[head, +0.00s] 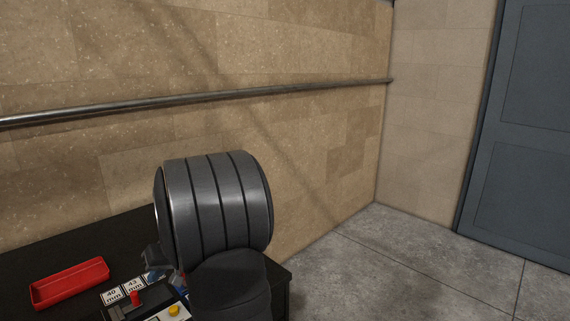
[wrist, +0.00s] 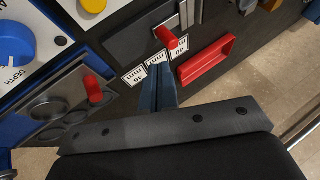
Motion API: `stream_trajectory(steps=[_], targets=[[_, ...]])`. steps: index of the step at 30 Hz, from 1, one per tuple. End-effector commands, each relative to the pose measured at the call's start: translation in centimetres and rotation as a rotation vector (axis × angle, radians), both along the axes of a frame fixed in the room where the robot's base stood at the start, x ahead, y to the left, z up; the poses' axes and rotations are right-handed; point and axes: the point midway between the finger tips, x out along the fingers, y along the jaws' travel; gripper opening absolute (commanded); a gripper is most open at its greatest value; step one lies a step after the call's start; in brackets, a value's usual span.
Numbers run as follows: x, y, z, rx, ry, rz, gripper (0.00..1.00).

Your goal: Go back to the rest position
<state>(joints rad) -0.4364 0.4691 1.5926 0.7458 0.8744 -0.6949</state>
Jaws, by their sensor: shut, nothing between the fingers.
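My gripper (wrist: 160,70) shows in the wrist view as two blue-grey fingers closed together, with nothing between them. Its tips are over or close to the white size labels (wrist: 134,76) on the dark panel, and I cannot tell whether they touch. A red-knobbed lever (wrist: 167,36) stands in its slot just beyond the tips. In the head view my dark arm link hides most of the gripper.
A red tray (head: 70,283) lies on the black table (head: 110,237), left of the labels (head: 112,296). A yellow button (head: 173,310) is near my arm. The wrist view shows a blue depth dial (wrist: 14,42) and a second red lever (wrist: 93,88). Open floor (head: 420,255) lies right.

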Motion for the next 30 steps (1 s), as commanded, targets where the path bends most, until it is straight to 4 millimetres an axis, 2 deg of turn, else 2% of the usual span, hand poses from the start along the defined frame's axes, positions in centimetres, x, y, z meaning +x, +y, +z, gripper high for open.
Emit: stream_trajectory(steps=[7, 12, 20, 30], targets=[[0.1, 3.2, -4.1, -0.001, 0.002, 0.004, 0.0], [2.5, 2.3, -5.9, 0.001, 0.0, -0.001, 0.0], [6.3, -1.7, -5.6, 0.001, -0.002, -0.004, 0.0], [5.8, -5.6, 0.1, 0.002, -0.005, -0.001, 0.0]])
